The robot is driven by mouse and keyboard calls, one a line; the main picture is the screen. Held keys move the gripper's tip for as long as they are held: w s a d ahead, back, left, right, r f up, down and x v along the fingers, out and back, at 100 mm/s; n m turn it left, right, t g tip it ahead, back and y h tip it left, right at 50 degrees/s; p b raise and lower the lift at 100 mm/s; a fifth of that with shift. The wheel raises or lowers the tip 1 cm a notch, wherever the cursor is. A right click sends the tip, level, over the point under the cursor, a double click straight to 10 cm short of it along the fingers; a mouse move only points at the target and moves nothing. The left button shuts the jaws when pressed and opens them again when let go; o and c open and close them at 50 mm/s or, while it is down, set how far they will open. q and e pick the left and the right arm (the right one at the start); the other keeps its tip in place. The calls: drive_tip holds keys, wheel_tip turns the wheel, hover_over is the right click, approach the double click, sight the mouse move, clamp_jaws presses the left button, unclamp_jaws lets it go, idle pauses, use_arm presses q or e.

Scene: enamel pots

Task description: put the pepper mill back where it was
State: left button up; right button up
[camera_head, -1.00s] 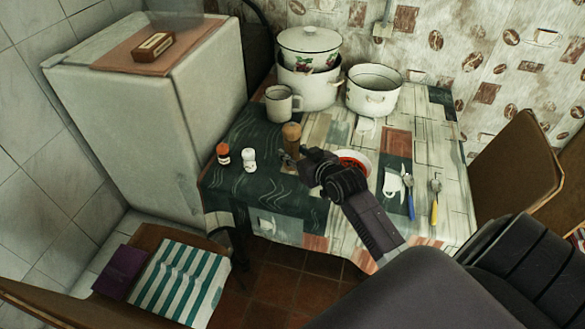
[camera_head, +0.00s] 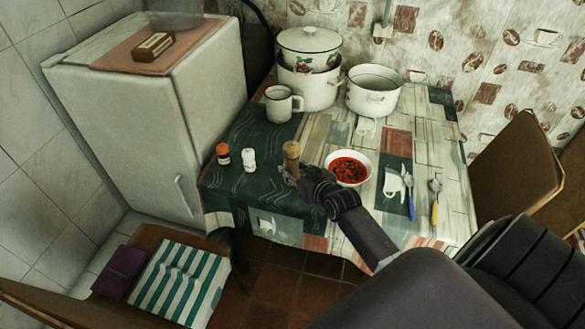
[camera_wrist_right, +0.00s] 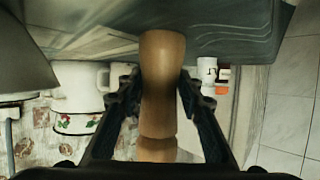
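The wooden pepper mill (camera_head: 291,156) is upright at the front left of the table, over the dark part of the cloth. In the right wrist view the pepper mill (camera_wrist_right: 161,95) is between both fingers, which touch its sides. My right gripper (camera_head: 293,172) reaches it from the right and is shut on it. The right gripper's fingers also show in the wrist view (camera_wrist_right: 161,85). The mill's base is at or very near the cloth; I cannot tell whether it touches. My left gripper is not in view.
A red-capped jar (camera_head: 223,154) and white shaker (camera_head: 249,160) stand left of the mill. A bowl of red food (camera_head: 348,170) is to its right. A mug (camera_head: 281,103) and pots (camera_head: 374,91) stand behind. Blue (camera_head: 410,196) and yellow-handled (camera_head: 434,202) cutlery lies at right.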

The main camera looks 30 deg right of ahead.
drive_tip(key=shift+o, duration=1.4)
drive_tip(key=shift+r, duration=0.2)
drive_tip(key=v, duration=1.2)
drive_tip(key=shift+a+f, duration=0.1)
